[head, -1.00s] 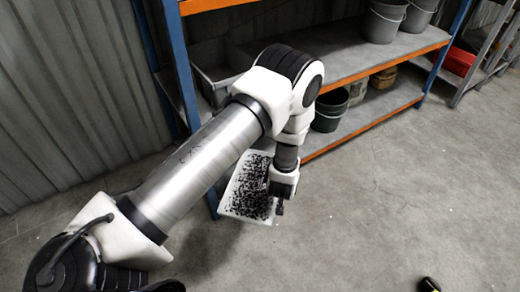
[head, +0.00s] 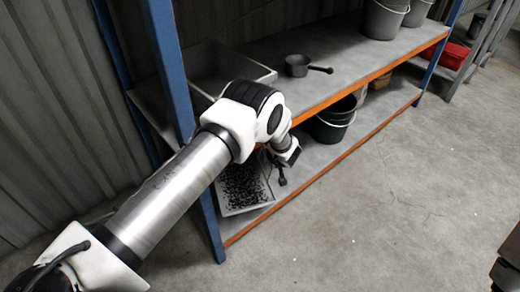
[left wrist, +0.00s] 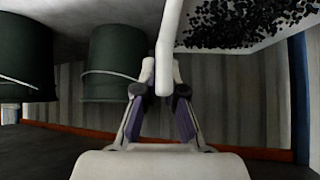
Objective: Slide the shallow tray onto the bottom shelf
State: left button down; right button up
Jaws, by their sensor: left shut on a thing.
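The shallow tray (head: 250,208) is white and holds many small black pieces. In the head view it lies at the left end of the bottom shelf (head: 300,181), mostly inside the front edge. Its far part is hidden behind my arm. My left gripper (head: 282,178) is at the tray's right side, small in this view. In the left wrist view my left gripper (left wrist: 163,88) is shut on the tray's pale rim (left wrist: 166,45), with the black pieces to the upper right.
Green buckets (head: 334,118) stand on the bottom shelf right of the tray. A blue upright (head: 211,230) is close on the tray's left. The floor in front is clear.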

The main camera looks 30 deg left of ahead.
pick_arm(q)
notch_tip(320, 180, down, 7)
jog(key=b, duration=0.6)
jog(key=shift+r, duration=0.2)
jog(key=shift+f+b, duration=0.3)
jog(key=shift+f, duration=0.15)
jog(key=c, duration=1.2)
grip_release()
jog(key=shift+f, duration=0.15)
jog(key=shift+s, duration=0.1)
